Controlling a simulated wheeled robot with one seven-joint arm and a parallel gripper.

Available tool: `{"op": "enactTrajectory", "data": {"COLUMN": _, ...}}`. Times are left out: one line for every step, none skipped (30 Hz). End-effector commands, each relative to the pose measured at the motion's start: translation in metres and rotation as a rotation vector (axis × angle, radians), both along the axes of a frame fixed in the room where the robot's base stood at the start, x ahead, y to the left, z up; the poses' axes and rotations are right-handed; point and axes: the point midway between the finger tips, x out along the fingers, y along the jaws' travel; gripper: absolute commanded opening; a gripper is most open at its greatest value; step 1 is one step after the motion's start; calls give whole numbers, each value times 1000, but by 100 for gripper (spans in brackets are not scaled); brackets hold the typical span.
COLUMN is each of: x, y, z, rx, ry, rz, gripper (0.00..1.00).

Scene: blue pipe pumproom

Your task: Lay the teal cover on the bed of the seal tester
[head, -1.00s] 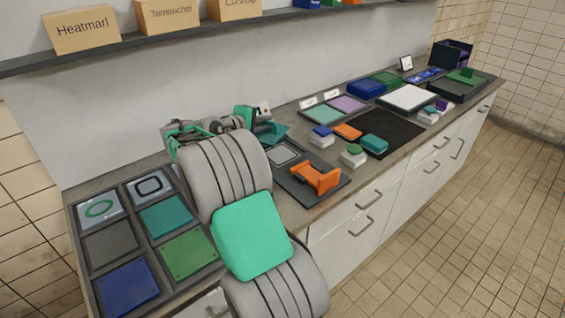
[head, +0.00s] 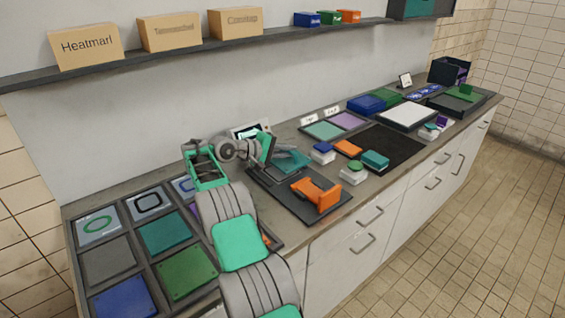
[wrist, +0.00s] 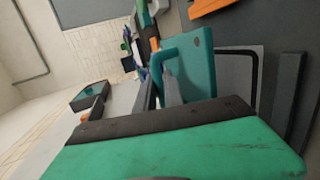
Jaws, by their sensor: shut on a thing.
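The teal cover (head: 292,162) is a flat plate with a raised loop handle, which shows in the wrist view (wrist: 194,62). My gripper (head: 272,158) is shut on it. The seal tester (head: 276,190) is a dark base with an orange clamp-like part (head: 317,193) at its front right. In the wrist view a light grey bed surface with a black outline (wrist: 257,72) shows beyond the cover's right edge. I cannot tell whether the cover touches the bed.
A compartment tray (head: 133,256) with coloured plates lies at the left. A small display (head: 248,131) stands behind the tester. A shelf (head: 200,52) with boxes runs above.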

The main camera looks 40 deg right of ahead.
Motion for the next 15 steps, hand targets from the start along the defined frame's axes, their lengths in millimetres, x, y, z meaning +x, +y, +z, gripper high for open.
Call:
{"op": "enactTrajectory", "data": {"x": 6, "y": 3, "z": -5, "rx": -3, "ry": -3, "rz": 1, "gripper": 0}}
{"op": "enactTrajectory", "data": {"x": 8, "y": 5, "z": -7, "rx": -3, "ry": -4, "rz": 1, "gripper": 0}}
{"op": "enactTrajectory", "data": {"x": 10, "y": 6, "z": -10, "rx": -3, "ry": -5, "rz": 0, "gripper": 0}}
{"op": "enactTrajectory", "data": {"x": 11, "y": 8, "z": -12, "rx": -3, "ry": -4, "rz": 1, "gripper": 0}}
{"op": "enactTrajectory", "data": {"x": 12, "y": 9, "z": -15, "rx": -3, "ry": -4, "rz": 1, "gripper": 0}}
{"op": "enactTrajectory", "data": {"x": 14, "y": 11, "z": -18, "rx": -3, "ry": -3, "rz": 1, "gripper": 0}}
{"op": "enactTrajectory", "data": {"x": 15, "y": 11, "z": -23, "rx": -2, "ry": -1, "rz": 1, "gripper": 0}}
{"op": "enactTrajectory", "data": {"x": 14, "y": 11, "z": -28, "rx": -2, "ry": 0, "rz": 0, "gripper": 0}}
{"op": "enactTrajectory", "data": {"x": 14, "y": 11, "z": -36, "rx": -1, "ry": 1, "rz": 1, "gripper": 0}}
{"op": "enactTrajectory", "data": {"x": 14, "y": 11, "z": -40, "rx": -1, "ry": 0, "rz": 1, "gripper": 0}}
{"op": "enactTrajectory", "data": {"x": 14, "y": 11, "z": -44, "rx": -2, "ry": 0, "rz": 1, "gripper": 0}}
{"op": "enactTrajectory", "data": {"x": 14, "y": 11, "z": -47, "rx": -2, "ry": -2, "rz": 1, "gripper": 0}}
{"op": "enactTrajectory", "data": {"x": 14, "y": 11, "z": -48, "rx": -3, "ry": -4, "rz": 1, "gripper": 0}}
{"op": "enactTrajectory", "data": {"x": 14, "y": 11, "z": -48, "rx": -3, "ry": -5, "rz": 0, "gripper": 0}}
{"op": "enactTrajectory", "data": {"x": 14, "y": 11, "z": -48, "rx": -3, "ry": -5, "rz": 1, "gripper": 0}}
